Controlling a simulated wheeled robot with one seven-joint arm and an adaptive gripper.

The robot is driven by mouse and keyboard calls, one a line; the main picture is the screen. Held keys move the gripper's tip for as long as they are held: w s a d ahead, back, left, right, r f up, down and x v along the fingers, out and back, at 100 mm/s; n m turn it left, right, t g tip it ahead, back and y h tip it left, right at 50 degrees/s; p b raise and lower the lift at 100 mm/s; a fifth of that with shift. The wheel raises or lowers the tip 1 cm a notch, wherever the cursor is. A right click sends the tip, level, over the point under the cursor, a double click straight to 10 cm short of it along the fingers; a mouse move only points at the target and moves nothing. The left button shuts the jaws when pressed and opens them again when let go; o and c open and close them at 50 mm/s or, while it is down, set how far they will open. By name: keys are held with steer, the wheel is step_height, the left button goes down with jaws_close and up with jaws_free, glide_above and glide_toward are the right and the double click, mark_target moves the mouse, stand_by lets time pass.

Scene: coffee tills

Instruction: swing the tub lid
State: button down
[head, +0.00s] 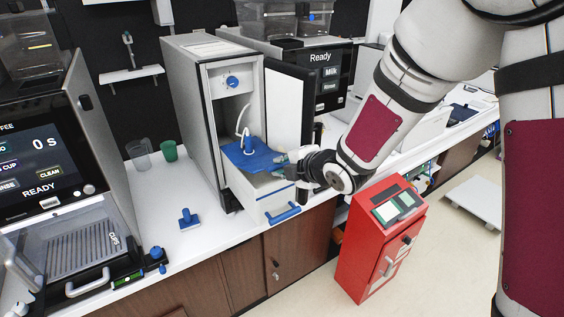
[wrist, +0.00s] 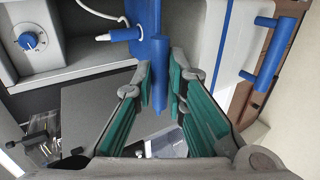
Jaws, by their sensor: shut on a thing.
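The tub (head: 262,205) is a white drawer-like box with a blue front handle (head: 284,214). It sits pulled partly out of the open grey cooler (head: 190,85). Its blue lid (head: 248,156) is on top, with a thin white tube (head: 244,125) rising above it. My gripper (head: 284,165) is at the right side of the lid. In the wrist view, my gripper (wrist: 160,78) is shut on a blue bar (wrist: 158,90) of the lid, between its green pads. The tub's white wall (wrist: 205,45) is right of the fingers there. The tub's inside is hidden.
The cooler's dark-edged door (head: 288,100) stands open behind my gripper. A coffee machine (head: 45,160) is at the left, with a green cup (head: 168,150) and blue tamper (head: 187,218) on the counter. A red cabinet (head: 375,240) stands on the floor at right.

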mark_target(278, 184)
steer(key=shift+s+d+f+b, duration=0.1)
steer(key=shift+s+f+b, duration=0.1)
steer(key=shift+f, duration=0.5)
steer(key=shift+s+d+f+b, duration=0.1)
steer(key=shift+s+f+b, duration=0.1)
steer(key=shift+f, duration=0.45)
steer(key=shift+f+b, duration=0.55)
steer(key=shift+f, duration=0.75)
steer(key=c, duration=2)
jaws_free()
steer(key=shift+s+f, duration=0.1)
steer(key=shift+f, duration=0.1)
steer(key=shift+c, duration=0.2)
steer(key=o, duration=0.5)
steer(key=shift+d+r, duration=0.1)
steer(key=shift+r, duration=0.05)
